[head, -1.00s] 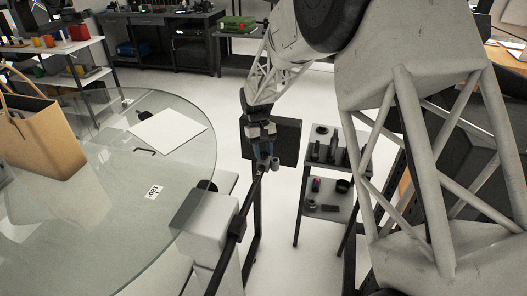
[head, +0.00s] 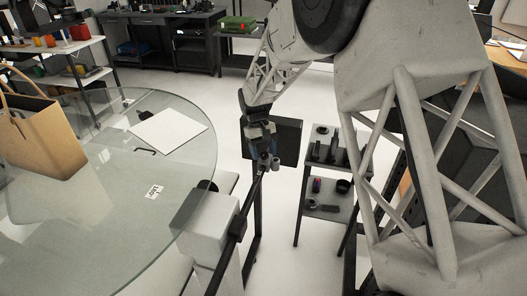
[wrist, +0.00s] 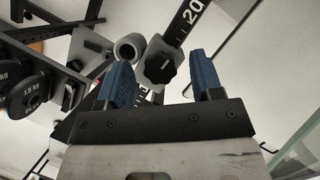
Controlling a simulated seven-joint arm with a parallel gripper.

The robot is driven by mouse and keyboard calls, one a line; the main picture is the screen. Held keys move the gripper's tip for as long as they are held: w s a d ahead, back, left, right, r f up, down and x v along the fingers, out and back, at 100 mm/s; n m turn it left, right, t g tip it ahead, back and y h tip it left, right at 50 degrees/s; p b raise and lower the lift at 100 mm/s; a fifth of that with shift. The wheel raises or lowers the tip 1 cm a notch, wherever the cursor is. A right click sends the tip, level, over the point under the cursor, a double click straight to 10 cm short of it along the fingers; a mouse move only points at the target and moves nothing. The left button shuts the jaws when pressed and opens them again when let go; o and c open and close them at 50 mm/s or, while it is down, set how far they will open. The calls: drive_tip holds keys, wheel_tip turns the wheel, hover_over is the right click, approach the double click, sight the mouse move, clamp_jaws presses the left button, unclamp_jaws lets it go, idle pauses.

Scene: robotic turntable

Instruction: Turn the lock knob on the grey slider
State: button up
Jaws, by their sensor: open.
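The grey slider (wrist: 152,55) sits on a black rail with white scale marks and the number 20. Its black lobed lock knob (wrist: 161,68) faces my wrist camera. My gripper (wrist: 160,60) has two blue fingers, spread wide, with the knob showing between them in the picture. I see no finger touching the knob, and I cannot tell the depth gap. In the head view my gripper (head: 264,154) is right above the slider (head: 275,164) at the rail's far end; the knob is not clear there.
The round glass table (head: 110,215) stands to the left, with a paper bag (head: 45,140) and a white sheet (head: 168,131) on it. A small grey shelf (head: 325,185) with dark parts stands to the right. Weight plates (wrist: 25,92) show at the wrist view's left.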

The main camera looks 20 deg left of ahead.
drive_tip(key=v, duration=0.8)
idle(0.4)
drive_tip(key=s+d+r+m+t+y, duration=0.1)
drive_tip(key=s+d+r, duration=0.4)
drive_tip(key=d, duration=0.4)
drive_tip(key=s+d+r+m+t, duration=0.1)
drive_tip(key=s+d+r+m, duration=0.1)
drive_tip(key=s+d+r, duration=0.5)
drive_tip(key=s+d+r+m+t+y, duration=0.1)
drive_tip(key=s+d+r, duration=0.25)
drive_tip(key=d, duration=0.75)
drive_tip(key=s+d+f+m+t, duration=0.1)
drive_tip(key=s+d+m, duration=0.1)
drive_tip(key=s+d, duration=0.5)
drive_tip(key=s+d+f+m+t, duration=0.1)
drive_tip(key=s+d, duration=0.6)
drive_tip(key=s, duration=1)
drive_tip(key=shift+s+d+f+m+t+y, duration=0.15)
drive_tip(key=shift+s+f+m+t+y, duration=0.15)
drive_tip(key=shift+m+t, duration=0.3)
